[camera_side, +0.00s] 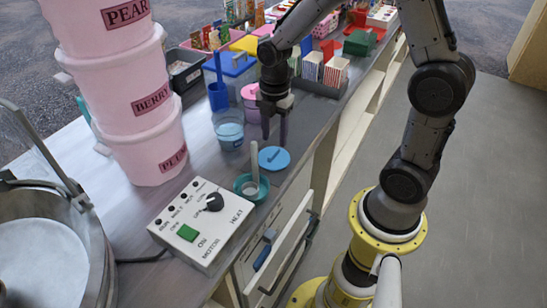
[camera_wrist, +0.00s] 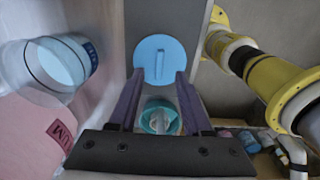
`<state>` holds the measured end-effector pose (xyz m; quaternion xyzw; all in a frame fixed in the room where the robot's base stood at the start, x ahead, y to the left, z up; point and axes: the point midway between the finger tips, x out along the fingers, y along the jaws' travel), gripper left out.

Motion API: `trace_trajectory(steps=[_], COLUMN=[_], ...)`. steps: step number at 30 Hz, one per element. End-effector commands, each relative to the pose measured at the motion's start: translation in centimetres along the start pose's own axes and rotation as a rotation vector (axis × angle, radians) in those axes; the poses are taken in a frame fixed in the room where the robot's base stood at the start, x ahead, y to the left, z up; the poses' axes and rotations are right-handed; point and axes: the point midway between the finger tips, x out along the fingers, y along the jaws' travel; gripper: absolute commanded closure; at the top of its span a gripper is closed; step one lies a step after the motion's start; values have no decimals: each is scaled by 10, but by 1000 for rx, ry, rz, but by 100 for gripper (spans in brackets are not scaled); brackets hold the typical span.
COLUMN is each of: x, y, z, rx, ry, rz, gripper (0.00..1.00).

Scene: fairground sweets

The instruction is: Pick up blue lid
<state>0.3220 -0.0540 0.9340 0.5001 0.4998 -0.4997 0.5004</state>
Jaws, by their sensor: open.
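The blue lid (camera_side: 273,159) is a flat round disc with a raised bar across it. It lies on the counter near its right edge, and in the wrist view the lid (camera_wrist: 160,59) shows just beyond my fingertips. My gripper (camera_side: 274,136) is open and empty, pointing down above the counter, close behind the lid in the side view. In the wrist view my gripper's two purple fingers (camera_wrist: 158,80) stand apart with the lid's near part between or beyond their tips. I cannot tell whether they touch it.
A clear tub with blue contents (camera_side: 229,133) stands left of the lid. A teal cup with a pale stick (camera_side: 251,187) stands in front of it. A control box (camera_side: 202,224) and stacked pink buckets (camera_side: 142,110) are nearby. The counter edge drops off at right.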

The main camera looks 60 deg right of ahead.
Motion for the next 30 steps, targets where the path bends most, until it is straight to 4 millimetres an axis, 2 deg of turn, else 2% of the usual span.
trace_trajectory(steps=[3, 9, 18, 26, 30], x=[18, 42, 46, 46, 46], y=[-1, 0, 0, 0, 0], z=[-4, -5, -4, -4, -4], rx=[-1, 0, 0, 0, 0], ry=[1, 1, 0, 0, 0], rz=[-7, -4, -1, -1, -1], gripper=[51, 51, 51, 98, 100])
